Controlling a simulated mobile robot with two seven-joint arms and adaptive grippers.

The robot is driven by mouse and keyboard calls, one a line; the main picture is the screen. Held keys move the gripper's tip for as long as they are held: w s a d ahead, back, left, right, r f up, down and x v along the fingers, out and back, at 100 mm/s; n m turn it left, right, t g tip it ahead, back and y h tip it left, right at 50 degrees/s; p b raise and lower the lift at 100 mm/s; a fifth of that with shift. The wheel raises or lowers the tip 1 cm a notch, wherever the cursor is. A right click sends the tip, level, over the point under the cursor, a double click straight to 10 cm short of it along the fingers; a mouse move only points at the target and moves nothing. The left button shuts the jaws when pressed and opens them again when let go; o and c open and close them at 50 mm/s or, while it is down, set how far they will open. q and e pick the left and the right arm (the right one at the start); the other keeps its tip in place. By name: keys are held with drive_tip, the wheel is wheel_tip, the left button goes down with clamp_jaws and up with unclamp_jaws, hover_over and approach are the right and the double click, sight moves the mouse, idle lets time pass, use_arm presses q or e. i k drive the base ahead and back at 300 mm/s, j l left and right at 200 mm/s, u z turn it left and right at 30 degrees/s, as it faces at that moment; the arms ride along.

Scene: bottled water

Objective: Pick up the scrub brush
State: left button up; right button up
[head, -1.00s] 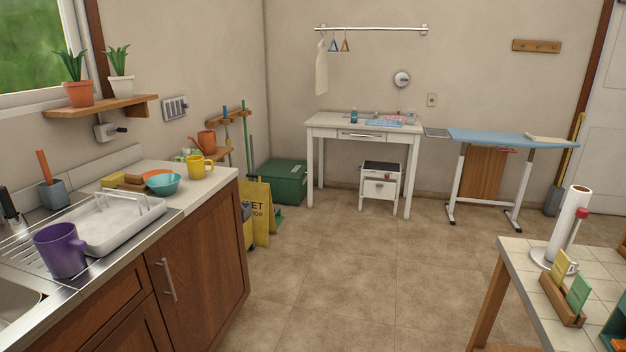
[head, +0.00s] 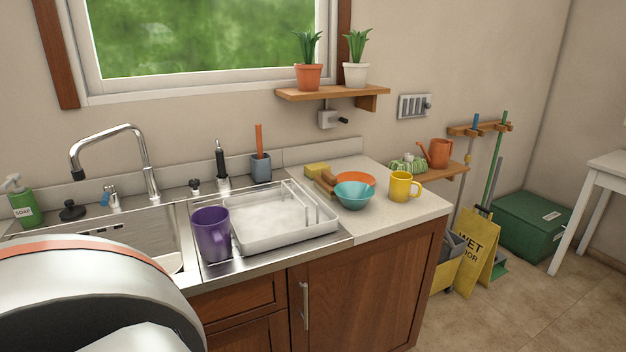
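A small brown block-shaped item (head: 326,184), which looks like the scrub brush, lies on the counter beside the yellow sponge (head: 317,169). The turquoise bowl (head: 353,196) partly hides it, and its bristles cannot be made out. An orange-handled tool (head: 259,138) stands upright in a blue-grey cup (head: 261,168) behind the sink; its lower end is hidden. Neither gripper shows in the head view. A large white and grey rounded part of my own arm fills the lower left corner.
A purple mug (head: 211,235) stands at the front left of the white dish tray (head: 285,237). An orange plate (head: 357,179) and a yellow mug (head: 404,187) stand near the brown item. The faucet (head: 146,150) rises behind the sink. The counter's right front corner (head: 415,212) is bare.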

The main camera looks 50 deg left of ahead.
sight(326, 183)
drive_tip(key=i+l+u, duration=0.2)
drive_tip(key=i+u, duration=0.2)
drive_tip(key=i+l+u, duration=0.6)
drive_tip(key=u, duration=0.2)
drive_tip(key=i+l+u, duration=0.2)
drive_tip(key=l+u, duration=0.25)
drive_tip(key=l, duration=0.1)
